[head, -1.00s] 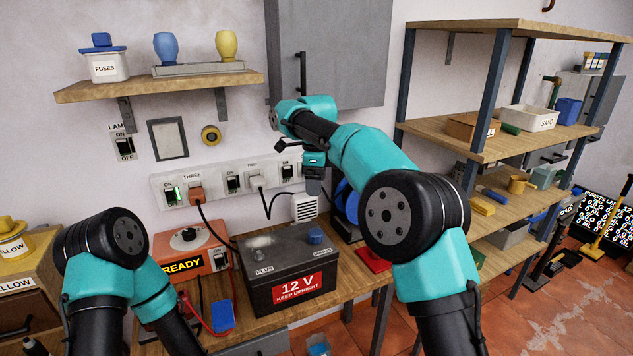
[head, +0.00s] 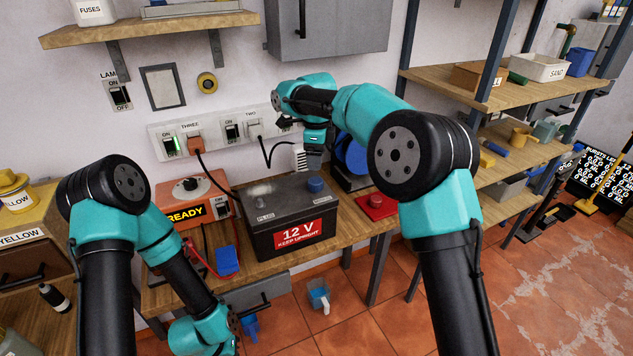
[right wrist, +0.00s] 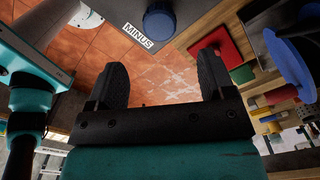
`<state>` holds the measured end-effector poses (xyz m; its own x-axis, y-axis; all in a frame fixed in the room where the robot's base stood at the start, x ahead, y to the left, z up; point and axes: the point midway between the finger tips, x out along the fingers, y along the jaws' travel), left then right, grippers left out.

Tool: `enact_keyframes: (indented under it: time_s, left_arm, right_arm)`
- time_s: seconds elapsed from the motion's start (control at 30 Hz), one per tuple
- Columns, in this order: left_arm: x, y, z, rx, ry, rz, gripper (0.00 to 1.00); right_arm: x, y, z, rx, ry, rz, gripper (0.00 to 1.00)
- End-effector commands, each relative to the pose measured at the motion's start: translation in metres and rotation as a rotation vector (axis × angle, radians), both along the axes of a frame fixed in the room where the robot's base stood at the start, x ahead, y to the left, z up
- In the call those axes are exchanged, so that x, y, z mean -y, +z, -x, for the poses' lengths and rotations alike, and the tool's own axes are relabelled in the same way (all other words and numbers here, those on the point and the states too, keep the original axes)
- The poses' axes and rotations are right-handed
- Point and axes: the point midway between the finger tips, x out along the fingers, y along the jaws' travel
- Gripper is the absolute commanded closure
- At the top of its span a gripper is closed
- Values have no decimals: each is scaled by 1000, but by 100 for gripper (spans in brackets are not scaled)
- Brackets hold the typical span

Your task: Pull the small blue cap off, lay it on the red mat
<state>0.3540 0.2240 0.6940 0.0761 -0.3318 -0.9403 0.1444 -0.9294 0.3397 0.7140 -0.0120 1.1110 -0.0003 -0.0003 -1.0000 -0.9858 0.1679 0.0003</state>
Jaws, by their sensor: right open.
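The small blue cap (head: 315,185) sits on the right end of the dark 12 V battery (head: 291,229). In the right wrist view the cap (right wrist: 159,22) is beside the MINUS label. My right gripper (head: 313,165) is just above the cap in the head view. In the right wrist view the gripper (right wrist: 163,75) is open, with nothing between its fingers. The red mat (head: 387,212) lies on the bench right of the battery, and the mat (right wrist: 226,66) also shows in the right wrist view. My left arm reaches down at lower left; its fingers are not visible.
An orange charger (head: 195,205) stands left of the battery, with cables near it. A blue reel (head: 352,155) stands behind the mat, close to my right arm. A socket strip (head: 215,130) is on the wall. Shelves (head: 455,90) stand at the right.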

Motion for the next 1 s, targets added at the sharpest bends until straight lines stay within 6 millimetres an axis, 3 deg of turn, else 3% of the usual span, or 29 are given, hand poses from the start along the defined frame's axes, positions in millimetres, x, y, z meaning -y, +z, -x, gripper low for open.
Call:
enact_keyframes:
  time_s: [0.5,0.7,1.0]
  left_arm:
    - [0,0,0,0,0,0,100]
    - [0,0,0,0,0,0,100]
    - [0,0,0,0,0,0,100]
  right_arm:
    - [0,-78,0,-1,0,1,24]
    - [0,-92,0,1,0,0,24]
    - [0,-93,0,0,0,0,24]
